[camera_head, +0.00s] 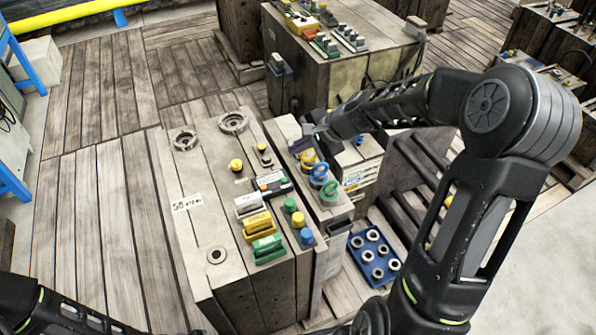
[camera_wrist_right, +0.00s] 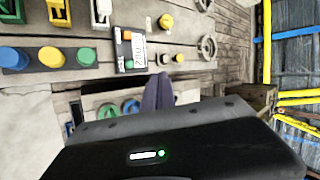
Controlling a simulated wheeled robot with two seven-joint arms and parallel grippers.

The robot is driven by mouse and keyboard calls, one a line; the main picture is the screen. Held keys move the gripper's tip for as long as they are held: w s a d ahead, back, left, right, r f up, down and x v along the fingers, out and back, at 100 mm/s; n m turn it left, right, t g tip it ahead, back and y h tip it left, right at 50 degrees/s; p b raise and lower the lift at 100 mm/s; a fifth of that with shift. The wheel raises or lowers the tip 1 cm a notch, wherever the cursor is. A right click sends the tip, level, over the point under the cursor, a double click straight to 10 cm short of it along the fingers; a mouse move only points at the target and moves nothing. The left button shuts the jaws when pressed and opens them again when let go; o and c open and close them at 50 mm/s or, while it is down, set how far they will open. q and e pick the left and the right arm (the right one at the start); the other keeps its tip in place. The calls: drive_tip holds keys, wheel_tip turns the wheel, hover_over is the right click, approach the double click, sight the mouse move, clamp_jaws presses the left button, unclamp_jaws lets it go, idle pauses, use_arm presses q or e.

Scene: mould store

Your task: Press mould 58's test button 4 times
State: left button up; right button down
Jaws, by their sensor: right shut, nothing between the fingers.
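Mould 58 (camera_head: 200,235) is a pale, worn block at centre left with a white "58" label (camera_head: 187,203) on top. A yellow round button (camera_head: 236,166) stands on its top; it also shows in the right wrist view (camera_wrist_right: 166,21). A small panel (camera_head: 271,184) with a light label sits nearby, also in the right wrist view (camera_wrist_right: 130,50). I cannot tell which control is the test button. My right gripper (camera_head: 306,133) is shut and empty at the mould's right side, apart from the yellow button. Its closed fingertips show in the wrist view (camera_wrist_right: 157,90). My left gripper is out of view.
White, yellow and green blocks (camera_head: 257,225) and green, yellow and blue knobs (camera_head: 298,219) stand on the mould. A narrow rack with coloured rings (camera_head: 330,192) adjoins its right side. A blue tray of metal rings (camera_head: 384,277) lies right. Another mould (camera_head: 350,75) stands behind.

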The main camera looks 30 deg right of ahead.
sight(284, 180)
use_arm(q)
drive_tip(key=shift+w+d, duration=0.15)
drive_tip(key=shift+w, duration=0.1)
use_arm(e)
drive_tip(key=a+r+m+y, duration=0.1)
drive_tip(key=m, duration=0.1)
drive_tip(key=a+r+m+y, duration=0.1)
drive_tip(key=a, duration=0.1)
drive_tip(key=shift+a+m, duration=0.2)
drive_tip(key=shift+m, duration=0.2)
use_arm(q)
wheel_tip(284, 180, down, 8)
drive_tip(key=b, duration=0.7)
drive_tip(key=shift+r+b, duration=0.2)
drive_tip(key=shift+b, duration=0.15)
use_arm(e)
wheel_tip(284, 180, down, 9)
drive_tip(key=shift+r, duration=0.1)
idle(0.7)
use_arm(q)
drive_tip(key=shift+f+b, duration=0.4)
use_arm(e)
drive_tip(key=shift+f, duration=0.45)
